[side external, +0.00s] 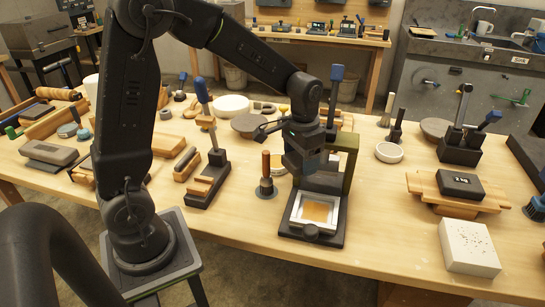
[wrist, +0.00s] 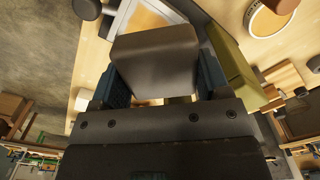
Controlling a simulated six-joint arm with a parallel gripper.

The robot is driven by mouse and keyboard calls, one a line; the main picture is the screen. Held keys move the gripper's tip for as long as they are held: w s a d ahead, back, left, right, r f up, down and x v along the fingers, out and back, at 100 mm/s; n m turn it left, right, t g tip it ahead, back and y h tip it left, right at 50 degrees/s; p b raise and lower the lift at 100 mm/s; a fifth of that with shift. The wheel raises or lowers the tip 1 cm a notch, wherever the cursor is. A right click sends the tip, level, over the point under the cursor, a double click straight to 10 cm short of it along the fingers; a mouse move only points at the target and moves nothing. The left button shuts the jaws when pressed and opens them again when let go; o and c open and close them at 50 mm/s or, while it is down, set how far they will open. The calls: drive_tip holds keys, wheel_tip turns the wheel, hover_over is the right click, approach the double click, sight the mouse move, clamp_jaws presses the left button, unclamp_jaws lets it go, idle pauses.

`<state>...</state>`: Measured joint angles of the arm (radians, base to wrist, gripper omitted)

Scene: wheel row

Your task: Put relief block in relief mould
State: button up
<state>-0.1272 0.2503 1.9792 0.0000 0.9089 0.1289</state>
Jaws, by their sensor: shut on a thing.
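My gripper (side external: 308,150) is shut on a dark grey block, which I take to be the relief block; it shows large in the wrist view (wrist: 155,58) between the blue fingers (wrist: 160,85). The block's lower face is hidden. The gripper holds it above a black press base. On that base sits a light-rimmed square frame with a tan inside, likely the relief mould (side external: 294,212); part of its rim also shows in the wrist view (wrist: 124,18), beyond the block. The block is apart from the frame in the side view.
An olive press upright with a blue-handled lever (side external: 336,88) stands close behind my gripper. A wooden-handled tool (side external: 266,168) stands just left of the frame. A marked dark block (side external: 460,184) lies on a wooden stand at right. Bare table lies between.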

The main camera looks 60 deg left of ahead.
wheel_tip(320, 180, up, 11)
drive_tip(key=n, duration=0.9)
hover_over(267, 144)
drive_tip(key=s+d, duration=0.2)
drive_tip(key=d, duration=0.1)
drive_tip(key=f, duration=2.8)
drive_tip(key=shift+d+f, duration=0.3)
drive_tip(key=shift+f, duration=0.1)
drive_tip(key=shift+f, duration=0.1)
drive_tip(key=o, duration=1)
drive_tip(key=shift+f, duration=0.1)
drive_tip(key=shift+o, duration=0.2)
